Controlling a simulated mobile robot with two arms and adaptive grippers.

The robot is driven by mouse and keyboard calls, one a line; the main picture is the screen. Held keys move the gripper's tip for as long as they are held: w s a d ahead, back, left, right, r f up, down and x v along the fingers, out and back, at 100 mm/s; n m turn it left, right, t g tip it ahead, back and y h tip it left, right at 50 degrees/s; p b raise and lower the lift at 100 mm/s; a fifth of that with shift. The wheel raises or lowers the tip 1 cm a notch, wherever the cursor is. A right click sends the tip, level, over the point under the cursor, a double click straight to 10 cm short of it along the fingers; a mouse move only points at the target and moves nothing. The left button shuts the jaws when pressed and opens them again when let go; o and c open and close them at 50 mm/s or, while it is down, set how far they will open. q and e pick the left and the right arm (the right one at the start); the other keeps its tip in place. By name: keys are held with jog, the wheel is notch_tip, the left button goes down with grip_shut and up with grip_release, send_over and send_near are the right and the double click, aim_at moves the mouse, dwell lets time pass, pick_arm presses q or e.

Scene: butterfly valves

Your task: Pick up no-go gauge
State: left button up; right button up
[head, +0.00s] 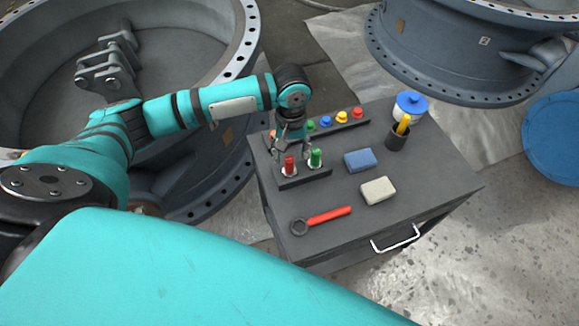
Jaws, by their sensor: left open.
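Two gauges stand upright in a small dark holder (303,179) on the cart top. The red-handled one, which I take as the no-go gauge (290,166), is on the left. The green-handled gauge (316,158) is just right of it. My left gripper (292,150) points down with open fingers at the top of the red handle. I cannot tell whether the fingers touch it. My right gripper is not in view.
Behind the holder is a rack with several coloured knobs (341,117). A blue block (360,160), a pale block (378,190), a red-handled wrench (328,215), a dark cup (397,138) and a blue-lidded jar (411,104) share the cart top (425,185). Large valve bodies (450,50) surround it.

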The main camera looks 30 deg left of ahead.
aim_at(290, 158)
pick_arm(q)
jog(key=f, duration=0.5)
jog(key=shift+s+a+f, duration=0.1)
jog(key=shift+a+f, duration=0.05)
jog(key=shift+a, duration=0.05)
grip_shut()
